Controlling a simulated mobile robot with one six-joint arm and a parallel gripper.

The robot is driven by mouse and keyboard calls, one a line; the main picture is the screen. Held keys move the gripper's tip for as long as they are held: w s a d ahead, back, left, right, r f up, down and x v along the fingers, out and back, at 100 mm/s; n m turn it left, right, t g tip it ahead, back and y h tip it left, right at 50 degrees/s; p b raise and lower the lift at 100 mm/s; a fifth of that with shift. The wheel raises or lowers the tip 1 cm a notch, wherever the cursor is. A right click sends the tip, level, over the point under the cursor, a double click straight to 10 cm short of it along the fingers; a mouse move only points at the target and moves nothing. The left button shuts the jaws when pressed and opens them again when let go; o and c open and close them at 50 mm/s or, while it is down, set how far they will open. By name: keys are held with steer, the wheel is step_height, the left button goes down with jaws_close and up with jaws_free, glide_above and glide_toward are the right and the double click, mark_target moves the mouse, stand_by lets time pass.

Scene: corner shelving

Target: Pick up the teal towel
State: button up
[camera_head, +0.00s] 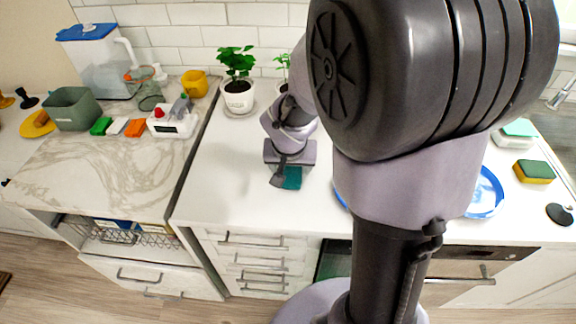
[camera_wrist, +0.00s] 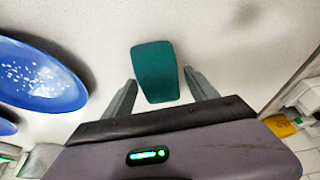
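The teal towel (camera_head: 291,178) lies flat on the white counter and is partly covered by my gripper (camera_head: 287,183) in the head view. In the wrist view the teal towel (camera_wrist: 156,72) is a rounded rectangle. Its lower part sits between the two fingers of my gripper (camera_wrist: 161,83). The fingers are apart, one on each side of it, with a gap showing on both sides. I cannot tell how far above the counter the fingertips are.
Blue speckled plates (camera_wrist: 40,78) lie to one side in the wrist view; one blue plate (camera_head: 487,192) shows behind my arm in the head view. A potted plant (camera_head: 238,97) stands at the back. A green-yellow sponge (camera_head: 534,171) lies far right. Counter left of the towel is clear.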

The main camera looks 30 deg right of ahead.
steer(key=c, duration=1.1)
steer(key=shift+o, duration=0.2)
steer(key=shift+r, duration=0.1)
steer(key=shift+r+p, duration=0.3)
step_height(320, 180, up, 3)
steer(key=shift+s+r+p, duration=0.1)
steer(key=shift+p, duration=0.85)
steer(key=s+a+b, duration=0.1)
steer(key=s+b, duration=0.1)
steer(key=s, duration=0.2)
steer(key=s+a+b, duration=0.1)
steer(key=s+b, duration=0.2)
steer(key=s, duration=0.2)
steer(key=s+a+b, duration=0.1)
steer(key=s+b, duration=0.1)
steer(key=s, duration=0.3)
steer(key=shift+s+a+r, duration=0.25)
steer(key=shift+a, duration=0.1)
steer(key=shift+s+a+r+b, duration=0.1)
steer(key=shift+s+r+b, duration=0.2)
steer(key=shift+s, duration=0.1)
